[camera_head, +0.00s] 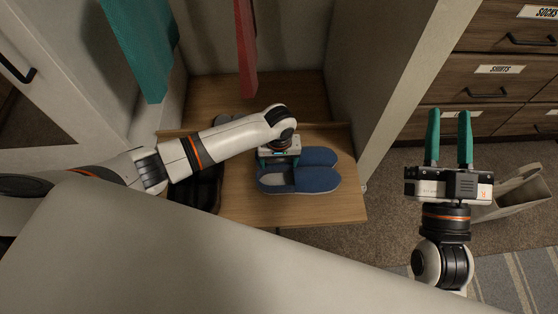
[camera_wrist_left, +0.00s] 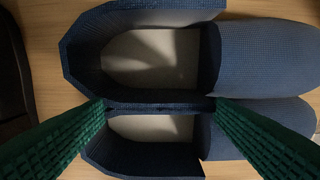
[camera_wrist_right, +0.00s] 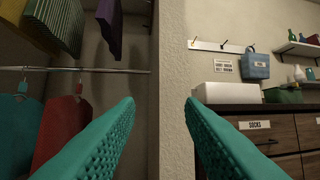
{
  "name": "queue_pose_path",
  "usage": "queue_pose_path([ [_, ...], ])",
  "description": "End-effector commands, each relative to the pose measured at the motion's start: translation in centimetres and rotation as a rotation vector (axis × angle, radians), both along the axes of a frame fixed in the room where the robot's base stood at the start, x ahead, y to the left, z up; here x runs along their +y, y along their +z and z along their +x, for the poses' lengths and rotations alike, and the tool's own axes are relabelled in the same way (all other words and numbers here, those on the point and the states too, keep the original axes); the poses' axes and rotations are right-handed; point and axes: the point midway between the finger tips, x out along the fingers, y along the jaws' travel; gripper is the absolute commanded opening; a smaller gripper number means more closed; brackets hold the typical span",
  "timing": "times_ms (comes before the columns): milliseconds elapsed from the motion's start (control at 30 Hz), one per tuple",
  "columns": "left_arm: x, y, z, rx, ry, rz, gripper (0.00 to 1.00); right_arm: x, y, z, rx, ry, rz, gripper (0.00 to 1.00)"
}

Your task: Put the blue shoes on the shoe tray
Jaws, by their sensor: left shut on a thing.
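A pair of blue shoes (camera_head: 312,181) lies side by side on a wooden shelf board, toes to the right in the head view. They fill the left wrist view (camera_wrist_left: 262,60), pale insoles showing. My left gripper (camera_head: 280,163) points down at their open heel part. Its green fingers (camera_wrist_left: 161,106) are shut on the blue shoes, across the adjoining inner sides. My right gripper (camera_head: 449,114) is open and empty, away to the right in front of the drawers. I cannot clearly make out a shoe tray; a dark item (camera_head: 205,192) lies left of the shoes, partly behind my left arm.
The wooden board (camera_head: 330,212) has bare room in front of the shoes and behind them. White closet walls (camera_head: 375,85) bound it at the sides. Teal (camera_head: 143,45) and red (camera_head: 246,50) garments hang above. Drawers (camera_head: 500,75) and a beige bin (camera_head: 515,195) stand right.

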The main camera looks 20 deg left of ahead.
Motion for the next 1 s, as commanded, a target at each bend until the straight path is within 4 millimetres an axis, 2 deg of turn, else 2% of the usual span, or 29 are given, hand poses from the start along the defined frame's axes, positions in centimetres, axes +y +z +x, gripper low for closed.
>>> queue_pose_path([
  [333,-0.1,-0.1,0.1,-0.002,0.000,-0.002,0.18,0.0,-0.1,0.1,0.010,0.000,-0.003,0.35],
  [367,0.0,-0.2,0.0,0.000,0.000,0.000,0.79,0.0,-0.1,0.1,0.013,-0.001,-0.003,0.35],
  [467,0.0,-0.2,0.0,0.000,0.000,0.000,0.96,0.0,-0.1,0.1,0.013,-0.001,-0.003,0.35],
  [867,0.0,0.3,0.0,-0.001,0.001,0.000,0.98,0.0,0.1,0.0,0.005,-0.001,-0.001,0.35],
  [1000,0.0,1.4,0.0,0.000,0.000,-0.001,0.98,-0.2,-1.4,0.6,0.114,-0.008,-0.032,0.35],
])
